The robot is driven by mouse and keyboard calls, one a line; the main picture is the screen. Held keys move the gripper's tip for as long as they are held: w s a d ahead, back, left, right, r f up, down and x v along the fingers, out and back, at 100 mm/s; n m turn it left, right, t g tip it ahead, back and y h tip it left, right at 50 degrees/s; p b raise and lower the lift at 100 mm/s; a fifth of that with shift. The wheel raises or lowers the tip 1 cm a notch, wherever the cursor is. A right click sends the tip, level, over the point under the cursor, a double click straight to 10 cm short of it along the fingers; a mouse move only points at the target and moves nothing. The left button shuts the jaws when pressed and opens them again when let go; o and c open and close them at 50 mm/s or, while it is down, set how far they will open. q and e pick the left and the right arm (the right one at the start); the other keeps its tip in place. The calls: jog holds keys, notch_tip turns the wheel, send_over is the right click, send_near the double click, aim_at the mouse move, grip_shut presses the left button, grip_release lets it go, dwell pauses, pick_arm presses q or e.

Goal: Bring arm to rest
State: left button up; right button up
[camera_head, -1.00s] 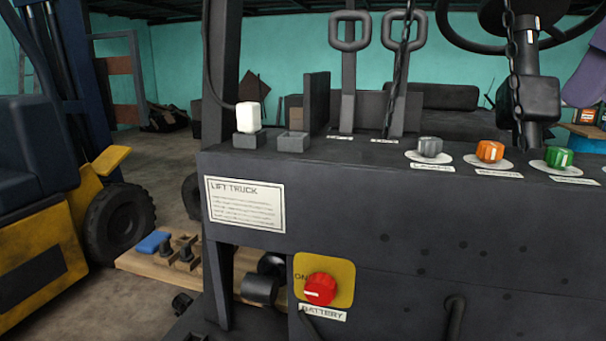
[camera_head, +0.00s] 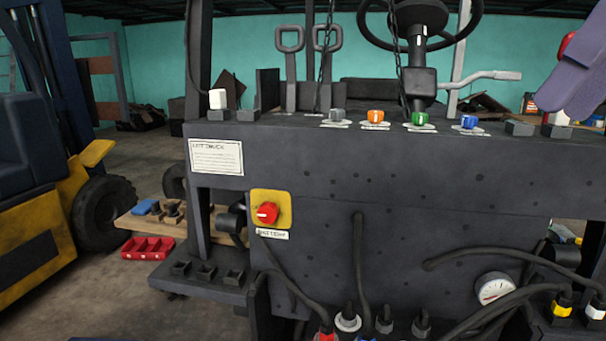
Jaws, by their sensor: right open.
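My right gripper (camera_head: 556,104), purple, comes in at the upper right edge of the head view. It is open, in front of the right end of the dark forklift dashboard (camera_head: 330,160). A small white and red piece (camera_head: 556,119) shows just below its fingertips on the dashboard top; I see no grip on it. A rounded red thing (camera_head: 566,42) shows behind the gripper, partly covered. My left gripper is out of view.
Orange (camera_head: 375,116), green (camera_head: 419,118) and blue (camera_head: 468,122) knobs line the dashboard, below a steering wheel. A red battery switch (camera_head: 267,213) sits on a yellow plate. Cables and a gauge (camera_head: 494,288) are low right. A yellow forklift (camera_head: 35,235) stands left; a red tray (camera_head: 147,248) lies on the floor.

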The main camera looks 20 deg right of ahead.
jog(key=w+d+f+y, duration=0.2)
jog(key=d+f+y, duration=0.4)
jog(key=f+y, duration=0.45)
jog(key=w+a+f+m+t, duration=0.1)
jog(key=w+a+f+m, duration=0.15)
jog(key=f, duration=0.75)
jog(key=w+a+f+m+t, duration=0.1)
jog(key=w+a+f+m, duration=0.2)
jog(key=f, duration=0.7)
jog(key=w+a+f+m+t, duration=0.15)
jog(key=w+f, duration=0.25)
jog(key=f, duration=0.7)
jog(key=s+d+f+n+g+h, duration=0.15)
jog(key=s+f+h, duration=0.3)
jog(key=f, duration=0.95)
jog(key=s+d+f+n+g+h, duration=0.1)
jog(key=s+f+n+h, duration=0.4)
jog(key=f, duration=1)
jog(key=s+a+f+n+t+h, duration=0.2)
jog(key=s+a+n, duration=0.2)
jog(key=s+a+m+t+y, duration=0.1)
jog(key=a+m, duration=0.2)
jog(key=a, duration=1.1)
jog(key=shift+s+a+r, duration=0.15)
jog(key=shift+s+a, duration=0.05)
